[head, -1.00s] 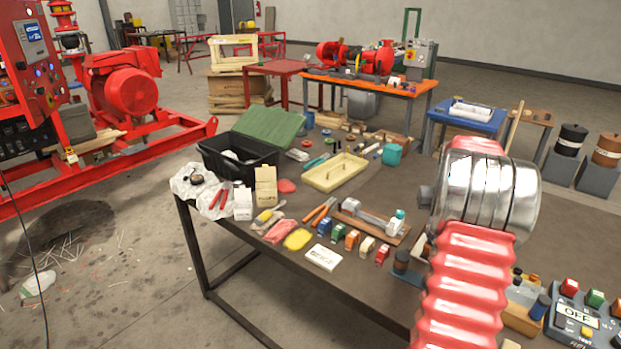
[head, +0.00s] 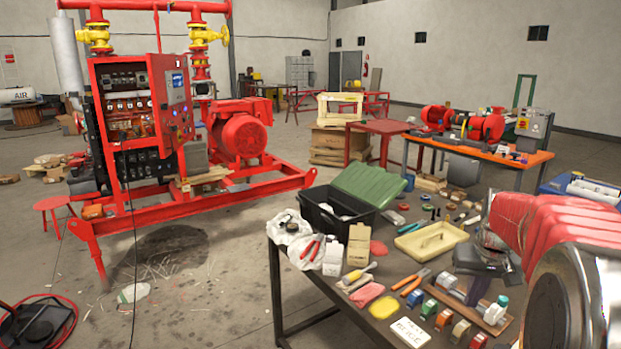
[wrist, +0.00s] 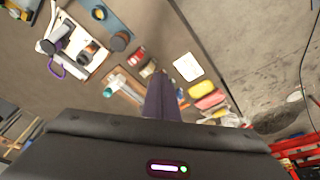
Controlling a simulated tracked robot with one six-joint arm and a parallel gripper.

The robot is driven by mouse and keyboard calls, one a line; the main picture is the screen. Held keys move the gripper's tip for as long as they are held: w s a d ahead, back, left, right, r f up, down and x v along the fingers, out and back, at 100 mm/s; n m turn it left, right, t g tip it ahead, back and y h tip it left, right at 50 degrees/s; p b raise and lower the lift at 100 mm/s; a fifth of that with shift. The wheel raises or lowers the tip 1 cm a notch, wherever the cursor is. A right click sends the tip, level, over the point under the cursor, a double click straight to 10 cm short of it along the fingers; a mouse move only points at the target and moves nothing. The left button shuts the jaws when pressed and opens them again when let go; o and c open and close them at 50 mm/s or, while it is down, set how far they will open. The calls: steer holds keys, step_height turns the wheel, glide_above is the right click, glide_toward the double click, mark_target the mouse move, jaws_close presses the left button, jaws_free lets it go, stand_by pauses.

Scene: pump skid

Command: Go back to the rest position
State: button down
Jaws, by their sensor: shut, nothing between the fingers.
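My gripper (wrist: 161,97) shows in the wrist view as a dark body with its fingers together and nothing between them. It hangs above the workbench (head: 334,292), clear of the things on it as far as I can tell. In the head view my red and silver arm fills the right side, and the dark gripper (head: 480,288) shows partly in front of the wooden tool tray. My arm hides the right part of the bench.
A red pump skid (head: 190,200) stands left. Open floor (head: 200,310) lies between.

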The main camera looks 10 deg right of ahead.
steer(key=s+a+r+n, duration=0.1)
steer(key=s+a+r, duration=0.15)
steer(key=a, duration=0.75)
steer(key=s+a+n+t, duration=0.1)
steer(key=s+a+n, duration=0.1)
steer(key=s+a, duration=0.5)
steer(key=s+a+f+n+t+y, duration=0.1)
steer(key=s+a+n+t, duration=0.1)
steer(key=s+a, duration=0.6)
steer(key=a, duration=0.5)
steer(key=shift+s+a, duration=0.15)
steer(key=shift+a, duration=0.2)
steer(key=shift+d, duration=0.1)
